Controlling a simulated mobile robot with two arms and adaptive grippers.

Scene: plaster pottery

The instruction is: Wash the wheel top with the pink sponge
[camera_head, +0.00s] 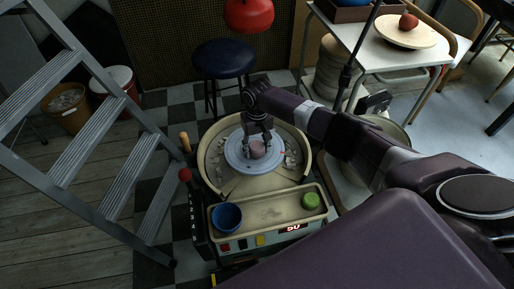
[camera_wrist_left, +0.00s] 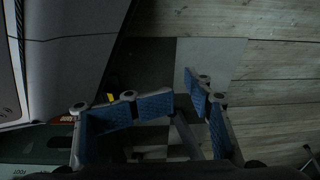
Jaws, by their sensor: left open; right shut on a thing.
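The wheel top (camera_head: 238,158) is a pale blue-grey disc inside the cream splash pan (camera_head: 211,169) of the pottery wheel. The pink sponge (camera_head: 257,148) is low over the middle of the disc and looks to be touching it. My right gripper (camera_head: 258,154) points down and is shut on the sponge, with its fingers partly covering it. My left gripper (camera_wrist_left: 174,92) shows only in the left wrist view, open and empty, with blue finger pads, above the floor.
A tray (camera_head: 264,213) at the wheel's front holds a blue bowl (camera_head: 227,216) and a green object (camera_head: 311,200). A metal stepladder (camera_head: 75,125) stands at left. A dark stool (camera_head: 221,58) stands behind the wheel. A white table (camera_head: 375,50) is at back right.

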